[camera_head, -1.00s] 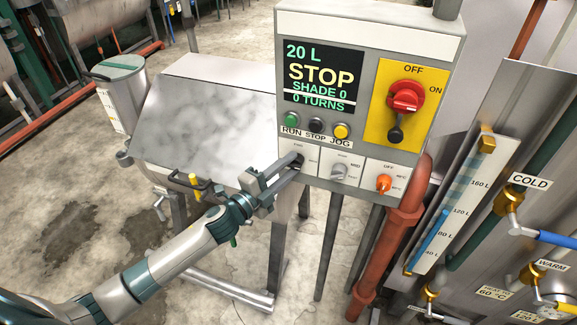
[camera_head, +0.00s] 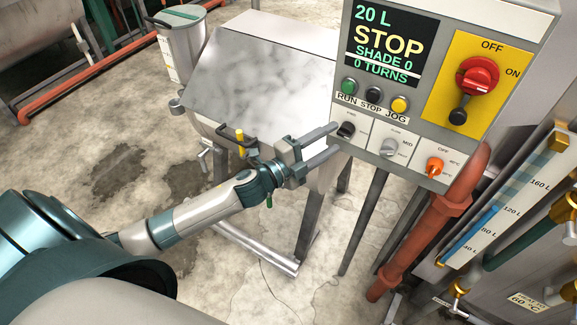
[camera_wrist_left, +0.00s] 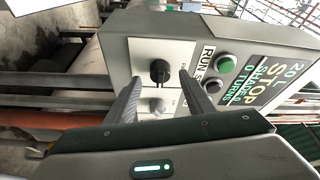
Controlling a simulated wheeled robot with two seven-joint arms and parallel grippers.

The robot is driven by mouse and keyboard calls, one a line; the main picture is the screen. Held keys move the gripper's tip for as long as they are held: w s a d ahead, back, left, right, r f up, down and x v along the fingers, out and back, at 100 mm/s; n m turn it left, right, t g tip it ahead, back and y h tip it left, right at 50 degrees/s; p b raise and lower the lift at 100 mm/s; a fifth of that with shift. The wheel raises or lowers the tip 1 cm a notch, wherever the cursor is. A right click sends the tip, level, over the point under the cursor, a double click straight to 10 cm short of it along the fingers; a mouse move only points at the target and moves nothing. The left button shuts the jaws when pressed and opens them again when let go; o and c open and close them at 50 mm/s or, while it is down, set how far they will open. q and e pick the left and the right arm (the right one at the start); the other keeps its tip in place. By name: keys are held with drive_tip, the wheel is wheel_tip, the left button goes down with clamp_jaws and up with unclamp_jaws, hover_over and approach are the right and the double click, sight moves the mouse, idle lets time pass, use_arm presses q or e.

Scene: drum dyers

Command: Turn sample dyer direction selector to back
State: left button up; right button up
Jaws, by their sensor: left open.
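The direction selector is a small black knob (camera_head: 346,130) on a white plate at the lower left of the control panel (camera_head: 415,155). A small label beside it seems to read FWD; which way the knob points is too small to tell. In the left wrist view the knob (camera_wrist_left: 159,71) shows between and beyond the fingertips. My left gripper (camera_head: 333,139) is open and empty, its two fingers just left of the knob and pointing at it. It also shows in the left wrist view (camera_wrist_left: 160,80), apparently clear of the knob. My right gripper is not in view.
A grey middle selector (camera_head: 388,147) and an orange knob (camera_head: 434,166) sit right of the black one. Green, black and yellow buttons (camera_head: 399,104) are above. A red main switch (camera_head: 478,76) is upper right. A metal-lidded tank (camera_head: 255,75) stands left of the panel.

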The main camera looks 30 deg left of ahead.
use_arm(q)
drive_tip(key=b+v, duration=0.5)
drive_tip(key=v, duration=0.9)
drive_tip(key=shift+b, duration=0.35)
drive_tip(key=shift+f, duration=0.1)
